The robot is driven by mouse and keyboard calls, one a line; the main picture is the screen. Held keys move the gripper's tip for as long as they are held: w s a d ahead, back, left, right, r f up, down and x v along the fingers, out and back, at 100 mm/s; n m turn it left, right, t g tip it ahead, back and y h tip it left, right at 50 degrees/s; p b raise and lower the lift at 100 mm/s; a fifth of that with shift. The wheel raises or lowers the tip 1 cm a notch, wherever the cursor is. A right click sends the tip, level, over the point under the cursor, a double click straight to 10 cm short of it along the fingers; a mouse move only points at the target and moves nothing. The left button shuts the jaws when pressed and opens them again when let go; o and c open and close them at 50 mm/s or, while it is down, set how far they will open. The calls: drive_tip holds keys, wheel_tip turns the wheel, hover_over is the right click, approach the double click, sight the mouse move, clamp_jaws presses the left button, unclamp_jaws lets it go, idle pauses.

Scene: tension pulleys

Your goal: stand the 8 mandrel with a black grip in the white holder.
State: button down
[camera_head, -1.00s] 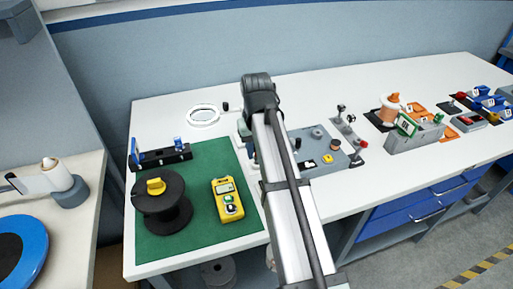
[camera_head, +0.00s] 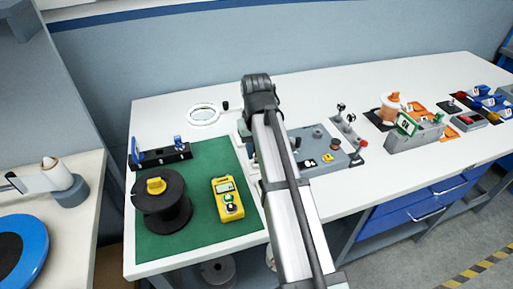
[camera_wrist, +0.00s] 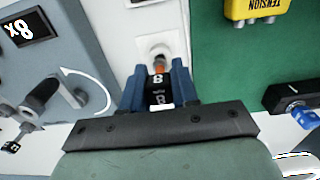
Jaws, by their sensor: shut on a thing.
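The 8 mandrel has a black grip (camera_wrist: 158,92) marked with a white 8, and an orange band (camera_wrist: 159,68) shows ahead of it. My gripper (camera_wrist: 159,74) has blue fingers, shut on the black grip from both sides. The white holder (camera_wrist: 150,22) lies straight ahead of the mandrel in the wrist view, with a round opening at its near end. The mandrel's grey front end lines up with that opening; I cannot tell how far it is in. In the head view my own arm hides the gripper and mandrel, and only an edge of the holder (camera_head: 241,128) shows.
The green mat (camera_wrist: 230,60) carries a yellow tension meter (camera_head: 228,198) and a black spool (camera_head: 160,205). A white ring (camera_head: 203,115) lies behind.

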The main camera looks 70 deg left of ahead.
drive_tip(key=shift+f, duration=0.9)
idle(0.4)
drive_tip(key=shift+c, duration=2.3)
unclamp_jaws()
drive_tip(key=shift+r, duration=0.1)
drive_tip(key=shift+r, duration=3.95)
